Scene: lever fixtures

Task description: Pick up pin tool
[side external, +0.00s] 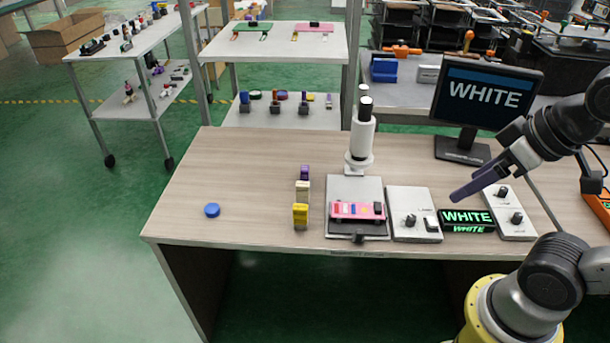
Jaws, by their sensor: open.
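No thing in view is plainly the pin tool. Three small upright pieces stand in a row left of the press: a purple piece (304,172), a cream piece (302,188) and a yellow piece (300,216); I cannot tell if one is the tool. A press fixture (358,192) has a white column (362,140) with a black cap. A pink block (357,210) with coloured parts lies on its base. My gripper (458,196) hangs at the right above the lit sign, open, with dark purple fingers seen nearly edge-on. It is apart from the pieces.
A blue disc (211,210) lies at the table's left. Right of the press are a knob panel (405,203), a lit sign reading WHITE (467,220) and another knob panel (502,201). A monitor (487,92) stands behind, also reading WHITE. The table's left part is mostly clear.

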